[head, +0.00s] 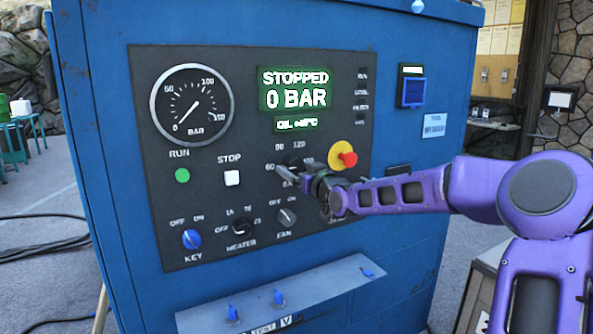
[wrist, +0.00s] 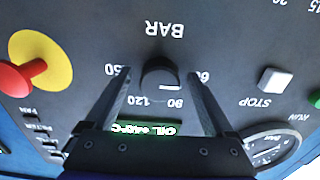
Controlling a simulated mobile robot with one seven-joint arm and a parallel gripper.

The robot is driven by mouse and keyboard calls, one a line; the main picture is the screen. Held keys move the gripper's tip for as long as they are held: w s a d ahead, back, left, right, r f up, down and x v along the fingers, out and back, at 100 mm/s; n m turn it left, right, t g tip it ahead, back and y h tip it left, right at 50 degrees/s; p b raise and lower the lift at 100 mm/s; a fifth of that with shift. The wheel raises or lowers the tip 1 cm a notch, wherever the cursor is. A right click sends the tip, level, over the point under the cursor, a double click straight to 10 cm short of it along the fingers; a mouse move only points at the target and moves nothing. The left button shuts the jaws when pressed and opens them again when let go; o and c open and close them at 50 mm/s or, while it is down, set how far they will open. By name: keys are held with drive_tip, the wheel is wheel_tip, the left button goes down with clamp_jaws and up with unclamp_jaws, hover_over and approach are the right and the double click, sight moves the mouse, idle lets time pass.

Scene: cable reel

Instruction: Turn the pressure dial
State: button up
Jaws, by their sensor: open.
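The pressure dial is a black round knob (wrist: 157,72) marked BAR, with a scale including 60, 90 and 120 around it. The wrist view sees it upside down; a short white mark shows on its edge on the side of the 90. In the head view the dial is mostly hidden behind my gripper (head: 296,177). In the wrist view my gripper (wrist: 158,78) is open, with one finger on each side of the dial. I see gaps between fingers and knob; whether the tips reach its depth I cannot tell. The display (head: 295,89) reads STOPPED, 0 BAR.
A red emergency button (head: 347,159) on a yellow disc sits close by my gripper. The white STOP button (head: 232,178), green RUN button (head: 182,175), key switch (head: 191,239), heater knob (head: 241,226) and fan knob (head: 287,216) are nearby. A ledge (head: 285,300) with blue levers juts out below.

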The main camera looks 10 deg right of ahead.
drive_tip(key=c, duration=1.4)
drive_tip(key=shift+m, duration=0.3)
drive_tip(key=m+p, duration=0.2)
drive_tip(key=m, duration=0.3)
drive_tip(key=shift+a+r+m, duration=0.1)
drive_tip(key=shift+m, duration=0.2)
drive_tip(key=m, duration=0.5)
drive_tip(key=shift+s+p, duration=0.1)
drive_tip(key=shift+p, duration=0.3)
drive_tip(key=shift+m, duration=0.4)
drive_tip(key=o, duration=1.4)
